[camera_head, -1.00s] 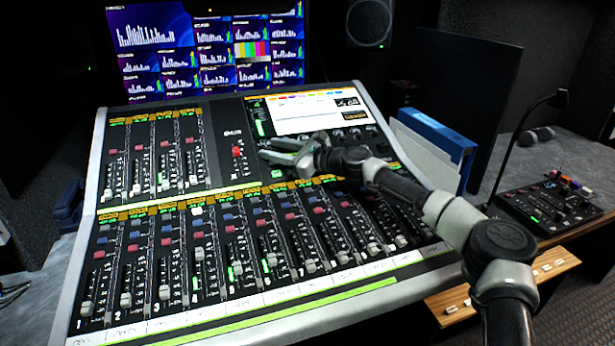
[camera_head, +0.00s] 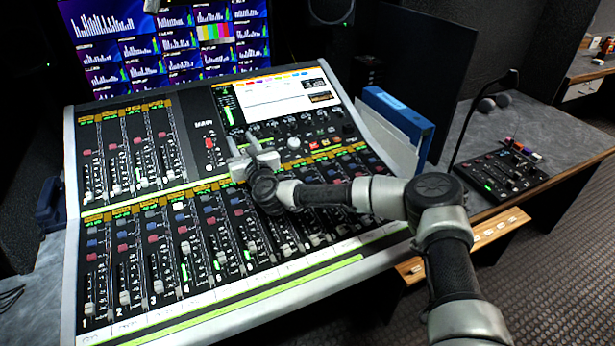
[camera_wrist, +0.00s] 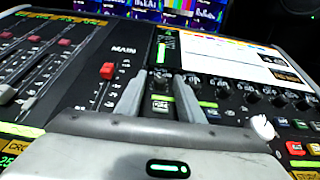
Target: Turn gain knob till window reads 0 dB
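The mixing console (camera_head: 70,230) fills the middle of the head view. A pale knob (camera_head: 294,143), the likely gain knob, stands out below the console's bright screen (camera_head: 285,102); it also shows at the right in the wrist view (camera_wrist: 262,127). A small dark readout box (camera_head: 318,98) is on the screen's right side; its text is too small to read. My gripper (camera_head: 243,140) is over the console, left of the pale knob and apart from it. In the wrist view its two fingers (camera_wrist: 162,84) are spread with nothing between them.
A row of small dark knobs (camera_wrist: 220,88) runs below the screen. A red-capped MAIN fader (camera_wrist: 107,71) is left of my fingers. A blue binder (camera_head: 400,108) stands right of the console, and a small control panel (camera_head: 502,172) sits on the side desk.

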